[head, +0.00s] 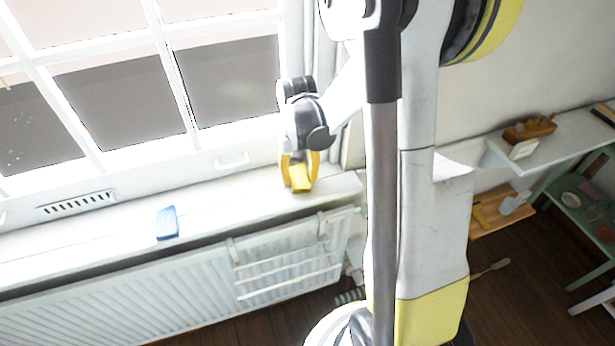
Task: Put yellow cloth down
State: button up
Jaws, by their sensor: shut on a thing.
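My gripper (300,168) is at the right end of the white window sill, its yellow fingers pointing down. It is shut on the yellow cloth (301,181), a small yellow piece at the fingertips. The cloth is at or just above the sill (245,198); I cannot tell whether it touches. The gripper's fingers and the arm partly hide the cloth's upper part.
A blue block-like item (167,222) lies on the sill to the left. A white radiator (150,300) with a rack (290,265) is below the sill. Shelves (545,145) with small items stand at the right. The sill between the blue item and my gripper is clear.

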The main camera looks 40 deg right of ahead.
aim_at(298, 179)
jog(key=shift+f, duration=0.6)
jog(key=o, duration=1)
jog(key=shift+f, duration=0.1)
jog(key=shift+c, duration=0.2)
jog(key=r+p, duration=0.1)
jog(key=r, duration=0.2)
jog(key=a+r+p, duration=0.1)
jog(key=r+p, duration=0.1)
jog(key=r, duration=0.2)
jog(key=s+r+p, duration=0.1)
jog(key=r, duration=0.3)
jog(key=shift+a, duration=0.15)
jog(key=s+a+r+n+t, duration=0.4)
jog(key=s+a+r+t, duration=0.3)
jog(key=s+a+r, duration=0.3)
jog(key=shift+s+a+r+n, duration=0.15)
jog(key=shift+a+r+n, duration=0.25)
jog(key=shift+a, duration=0.75)
